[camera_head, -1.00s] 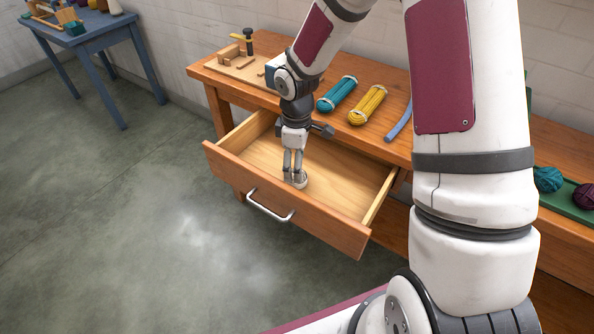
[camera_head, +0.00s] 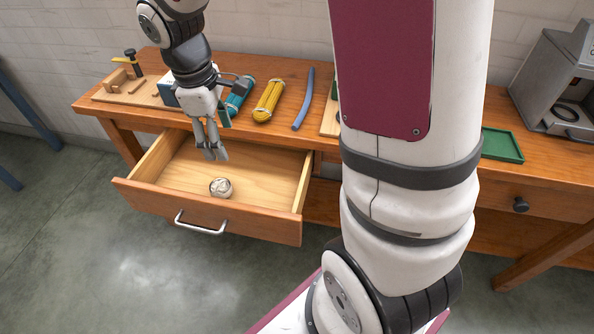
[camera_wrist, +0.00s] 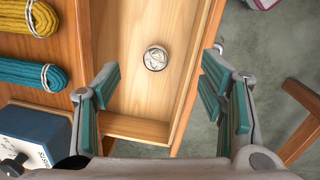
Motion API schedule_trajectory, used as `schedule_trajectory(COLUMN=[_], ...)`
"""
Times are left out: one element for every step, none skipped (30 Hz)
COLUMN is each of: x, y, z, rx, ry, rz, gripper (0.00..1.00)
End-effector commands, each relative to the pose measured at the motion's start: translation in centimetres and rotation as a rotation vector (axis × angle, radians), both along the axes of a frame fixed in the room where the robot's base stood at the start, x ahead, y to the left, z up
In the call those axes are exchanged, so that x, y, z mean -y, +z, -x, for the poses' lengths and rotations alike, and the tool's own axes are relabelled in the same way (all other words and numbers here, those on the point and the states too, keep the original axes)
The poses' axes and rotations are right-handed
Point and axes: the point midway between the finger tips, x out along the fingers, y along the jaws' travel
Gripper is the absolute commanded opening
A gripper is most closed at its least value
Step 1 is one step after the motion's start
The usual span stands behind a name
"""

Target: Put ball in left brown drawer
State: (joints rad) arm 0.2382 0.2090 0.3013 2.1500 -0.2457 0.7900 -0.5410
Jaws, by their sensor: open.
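A whitish-grey ball (camera_head: 220,187) lies on the floor of the open brown drawer (camera_head: 212,218), close to its front panel. The ball also shows in the wrist view (camera_wrist: 156,58), inside the drawer and apart from my fingers. My gripper (camera_head: 215,156) is above the drawer, behind and above the ball. In the wrist view my gripper (camera_wrist: 165,100) has its fingers wide apart with nothing between them. The drawer is pulled out at the left of the wooden table, with a metal handle on its front.
Teal (camera_head: 239,95) and yellow (camera_head: 268,101) skeins and a blue rod (camera_head: 304,99) lie on the table (camera_head: 262,138) behind the drawer. A wooden board with a clamp (camera_head: 128,91) is at the left. A green tray (camera_head: 502,145) and a grey machine (camera_head: 562,82) stand at the right.

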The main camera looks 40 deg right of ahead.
Motion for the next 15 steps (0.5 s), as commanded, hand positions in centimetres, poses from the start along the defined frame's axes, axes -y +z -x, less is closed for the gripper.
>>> schedule_trajectory(x=[0.1, 0.2, 0.3, 0.4, 0.4, 0.4, 0.4, 0.4, 0.3, 0.3, 0.3, 0.1, 0.1, 0.0, -0.2], y=[1.9, 2.8, 4.0, 4.8, 5.6, 6.6, 7.2, 7.8, 8.6, 9.1, 9.6, 10.1, 10.5, 10.8, 11.1], z=[1.5, 2.4, 3.7, 4.7, 5.6, 7.0, 8.0, 9.1, 10.5, 11.5, 12.6, 14.0, 15.1, 16.1, 17.6], rx=[0.019, 0.027, 0.038, 0.044, 0.053, 0.064, 0.073, 0.08, 0.091, 0.101, 0.106, 0.118, 0.125, 0.132, 0.141], ry=[-0.048, -0.078, -0.12, -0.153, -0.185, -0.227, -0.259, -0.292, -0.334, -0.366, -0.396, -0.437, -0.468, -0.497, -0.536], rz=[0.015, 0.021, 0.027, 0.029, 0.031, 0.031, 0.029, 0.028, 0.022, 0.016, 0.01, -0.002, -0.011, -0.022, -0.039], gripper=[0.64, 0.64, 0.64, 0.64, 0.64, 0.64, 0.64, 0.64, 0.64, 0.64, 0.64, 0.64, 0.64, 0.64, 0.64])
